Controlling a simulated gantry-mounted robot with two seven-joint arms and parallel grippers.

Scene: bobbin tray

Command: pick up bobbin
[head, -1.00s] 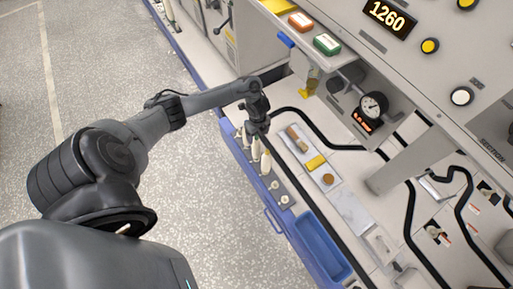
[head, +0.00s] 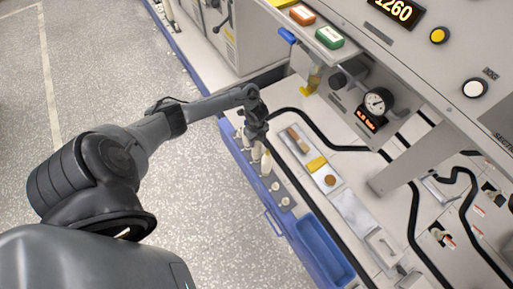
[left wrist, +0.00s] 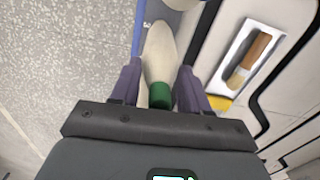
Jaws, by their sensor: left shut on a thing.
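My left gripper (head: 257,138) is over the row of bobbins along the blue-edged front of the machine. In the left wrist view its purple fingers (left wrist: 159,85) are shut on a cream bobbin (left wrist: 160,48) with a green band at its near end. The bobbin lies between the fingers, its body pointing away from the wrist. In the head view other pale bobbins (head: 266,163) stand upright beside the gripper; the held one is hard to tell from them there. My right gripper is not in view.
Empty pegs (head: 284,201) and a blue bin (head: 322,247) lie along the front edge.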

